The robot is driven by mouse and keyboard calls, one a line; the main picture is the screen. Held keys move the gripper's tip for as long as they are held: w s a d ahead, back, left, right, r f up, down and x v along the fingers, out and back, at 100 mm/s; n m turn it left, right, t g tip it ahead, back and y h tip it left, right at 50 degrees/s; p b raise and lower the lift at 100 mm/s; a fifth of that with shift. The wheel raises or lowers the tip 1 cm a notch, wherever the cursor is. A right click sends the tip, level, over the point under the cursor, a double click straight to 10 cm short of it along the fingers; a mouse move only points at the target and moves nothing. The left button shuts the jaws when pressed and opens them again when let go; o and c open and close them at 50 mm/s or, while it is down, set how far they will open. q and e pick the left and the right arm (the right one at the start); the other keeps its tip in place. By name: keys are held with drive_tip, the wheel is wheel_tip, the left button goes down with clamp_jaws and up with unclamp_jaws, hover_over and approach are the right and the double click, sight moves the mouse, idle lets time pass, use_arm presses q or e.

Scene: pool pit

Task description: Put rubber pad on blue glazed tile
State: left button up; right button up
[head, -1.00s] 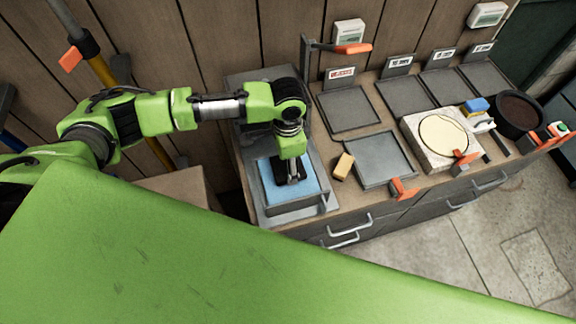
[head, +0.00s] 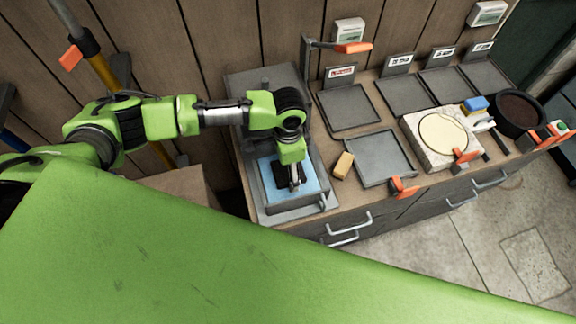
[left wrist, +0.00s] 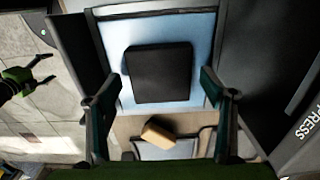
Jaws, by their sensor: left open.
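The black square rubber pad (left wrist: 160,72) lies over the middle of the blue glazed tile (left wrist: 205,45) in the left wrist view, with blue showing around it. In the head view the tile (head: 311,190) sits in a grey press-like station, and the dark pad is partly hidden under my gripper. My left gripper (head: 294,186) is just above the tile. In the left wrist view its two fingers (left wrist: 160,92) are spread wide, one on each side of the pad, with gaps between. My right gripper (left wrist: 42,70) shows at the left edge of that view, fingers apart and empty.
A tan block (head: 344,165) lies on the counter right of the station, beside an empty grey tray (head: 380,158). Further right are a stone slab with a cream disc (head: 443,133) and a dark round pot (head: 520,112). An orange-tipped lever (head: 352,48) stands behind.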

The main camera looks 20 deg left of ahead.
use_arm(q)
wheel_tip(320, 180, up, 12)
drive_tip(key=b, duration=0.1)
drive_tip(key=shift+r, duration=0.15)
idle(0.6)
